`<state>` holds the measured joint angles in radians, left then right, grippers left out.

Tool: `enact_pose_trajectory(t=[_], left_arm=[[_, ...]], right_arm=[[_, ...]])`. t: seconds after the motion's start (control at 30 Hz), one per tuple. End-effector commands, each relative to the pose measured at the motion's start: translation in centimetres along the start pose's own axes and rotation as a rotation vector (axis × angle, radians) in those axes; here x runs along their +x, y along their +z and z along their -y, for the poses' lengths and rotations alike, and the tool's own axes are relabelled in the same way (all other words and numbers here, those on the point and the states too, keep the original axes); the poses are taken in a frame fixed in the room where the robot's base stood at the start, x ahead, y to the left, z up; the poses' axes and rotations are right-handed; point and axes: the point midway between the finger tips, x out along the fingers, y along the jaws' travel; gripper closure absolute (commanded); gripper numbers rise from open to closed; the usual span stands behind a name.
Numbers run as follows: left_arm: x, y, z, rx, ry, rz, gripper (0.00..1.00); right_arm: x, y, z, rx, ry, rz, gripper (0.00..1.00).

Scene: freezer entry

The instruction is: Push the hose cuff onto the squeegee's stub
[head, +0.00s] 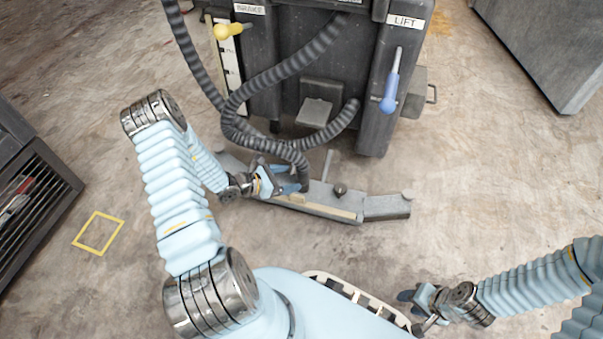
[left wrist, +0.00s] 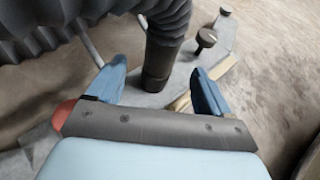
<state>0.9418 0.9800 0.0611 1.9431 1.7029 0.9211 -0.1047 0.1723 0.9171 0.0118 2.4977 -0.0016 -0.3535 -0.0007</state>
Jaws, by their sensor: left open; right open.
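The ribbed dark hose (head: 292,152) hangs from the machine and comes down to the grey squeegee (head: 385,208) on the floor. In the left wrist view, its smooth dark cuff (left wrist: 157,68) stands roughly upright on the squeegee (left wrist: 222,45). The stub is not visible; the cuff's lower end hides that spot, and I cannot tell how deep it sits. My left gripper (head: 280,186) is open, its blue fingers apart on either side of the cuff in the left wrist view (left wrist: 158,76). My right gripper (head: 412,308) is open and empty, low at the right, far from the squeegee.
The dark machine (head: 335,75) stands behind the squeegee, with a yellow lever (head: 228,31) and a blue lift lever (head: 391,85). A dark slatted unit (head: 35,205) stands at the left.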

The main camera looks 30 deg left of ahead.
Motion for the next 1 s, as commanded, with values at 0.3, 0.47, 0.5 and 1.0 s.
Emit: enact_pose_trajectory(t=[0.3,0.47,0.5,1.0], left_arm=[[-5.2,0.0,0.0,-0.001,0.000,0.000,0.20],[-5.7,0.0,0.0,-0.001,-0.001,0.001,0.20],[-5.7,0.0,0.0,-0.001,-0.001,0.001,0.20],[-5.8,0.4,0.0,0.000,-0.001,0.001,0.20]], right_arm=[[-1.0,0.1,0.4,-0.001,0.000,0.003,0.57],[-1.0,0.1,0.4,-0.001,0.000,0.004,0.57],[-1.0,0.1,0.4,-0.001,0.000,0.004,0.57],[-1.4,0.1,0.6,-0.001,0.000,0.004,0.57]])
